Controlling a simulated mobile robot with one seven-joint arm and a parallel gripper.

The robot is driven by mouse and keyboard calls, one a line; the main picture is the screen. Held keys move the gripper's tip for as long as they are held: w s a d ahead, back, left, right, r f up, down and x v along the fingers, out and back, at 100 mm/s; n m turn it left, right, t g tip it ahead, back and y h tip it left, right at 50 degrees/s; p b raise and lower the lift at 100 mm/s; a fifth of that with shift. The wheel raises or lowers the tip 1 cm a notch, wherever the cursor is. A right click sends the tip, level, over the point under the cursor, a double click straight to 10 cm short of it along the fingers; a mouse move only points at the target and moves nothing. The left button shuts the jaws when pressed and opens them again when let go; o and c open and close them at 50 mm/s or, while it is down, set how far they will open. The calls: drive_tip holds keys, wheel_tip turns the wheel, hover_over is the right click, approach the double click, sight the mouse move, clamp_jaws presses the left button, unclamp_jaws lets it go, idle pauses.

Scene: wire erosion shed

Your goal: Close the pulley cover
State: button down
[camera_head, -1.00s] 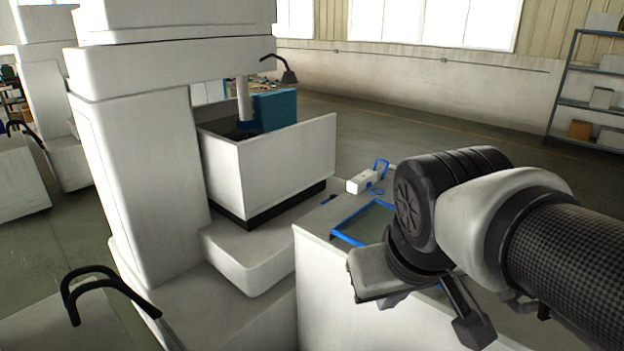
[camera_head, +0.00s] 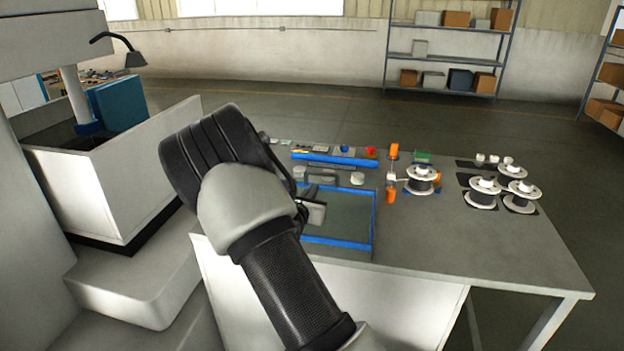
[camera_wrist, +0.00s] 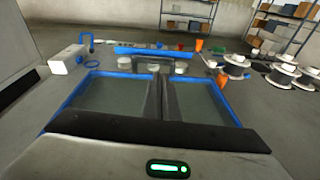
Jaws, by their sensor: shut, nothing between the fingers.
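I cannot pick out the pulley cover with certainty in either view. The wire erosion machine stands at the left in the head view, with its pale tank (camera_head: 110,185) and a blue block (camera_head: 120,100) at the tank. My gripper (camera_wrist: 154,76) shows in the wrist view with its fingers together and nothing held, above a blue-framed tray (camera_wrist: 85,98). The same blue-framed tray (camera_head: 372,225) is on the bench in the head view. There my wrist and forearm hide part of the tray and most of the gripper.
The grey bench (camera_head: 500,250) carries several wire spools (camera_head: 421,178), orange cylinders (camera_head: 394,150) and a blue rack (camera_head: 335,159). A white box with a blue loop (camera_wrist: 68,60) stands near the tank side. A black lamp (camera_head: 134,58) overhangs the tank. Shelves (camera_head: 450,56) stand behind; floor beyond is clear.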

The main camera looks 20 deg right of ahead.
sight(321, 175)
drive_tip(key=shift+w+a+f+n, duration=0.25)
drive_tip(key=shift+w+f+n, duration=0.15)
drive_tip(key=shift+f, duration=0.15)
drive_tip(key=shift+w+d+f, duration=0.1)
drive_tip(key=shift+w+f, duration=0.05)
drive_tip(key=shift+w, duration=0.15)
drive_tip(key=x, duration=1.3)
drive_tip(key=shift+w+p, duration=0.15)
drive_tip(key=shift+p, duration=0.25)
